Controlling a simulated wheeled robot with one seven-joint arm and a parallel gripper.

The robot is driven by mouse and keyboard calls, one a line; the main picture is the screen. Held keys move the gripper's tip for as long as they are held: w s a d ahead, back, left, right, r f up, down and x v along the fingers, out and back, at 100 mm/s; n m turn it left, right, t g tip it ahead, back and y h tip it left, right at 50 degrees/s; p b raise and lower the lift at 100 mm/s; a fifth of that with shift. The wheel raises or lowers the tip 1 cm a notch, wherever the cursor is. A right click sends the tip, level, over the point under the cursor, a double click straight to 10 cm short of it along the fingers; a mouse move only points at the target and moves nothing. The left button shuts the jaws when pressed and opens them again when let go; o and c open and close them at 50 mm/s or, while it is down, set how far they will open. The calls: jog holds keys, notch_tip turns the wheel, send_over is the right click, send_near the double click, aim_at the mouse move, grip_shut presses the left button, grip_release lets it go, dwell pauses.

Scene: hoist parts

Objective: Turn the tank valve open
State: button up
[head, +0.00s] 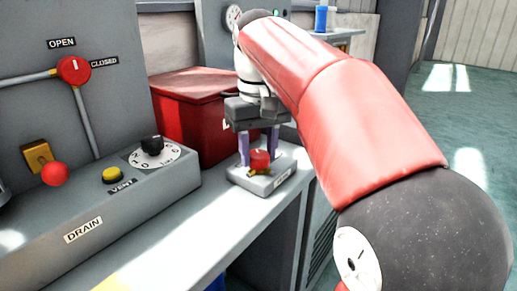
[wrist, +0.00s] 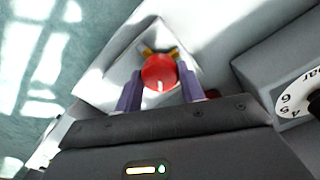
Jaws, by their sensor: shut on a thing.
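A red valve (head: 74,69) with pipes is on the grey wall panel at the left, beside OPEN and CLOSED labels. My gripper (head: 259,156) is well to the right of it, pointing down over a small grey box (head: 243,181) on the bench. Its purple fingers are shut on a red knob (head: 259,163) on that box. In the wrist view the round red knob (wrist: 160,73) sits between the two fingers, with a yellow part (wrist: 150,49) behind it. The box's label is too small to read. The wall valve is not in the wrist view.
A grey console (head: 100,210) with a red ball lever (head: 55,174), a yellow VENT button (head: 113,175) and a dial (head: 154,156) stands to the left. A red box (head: 190,110) stands behind the gripper. The bench front (head: 215,235) is clear.

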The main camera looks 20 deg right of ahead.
aim_at(258, 154)
jog(key=n, duration=0.4)
jog(key=shift+n, duration=1.9)
jog(key=o, duration=1)
jog(key=shift+r, duration=3.9)
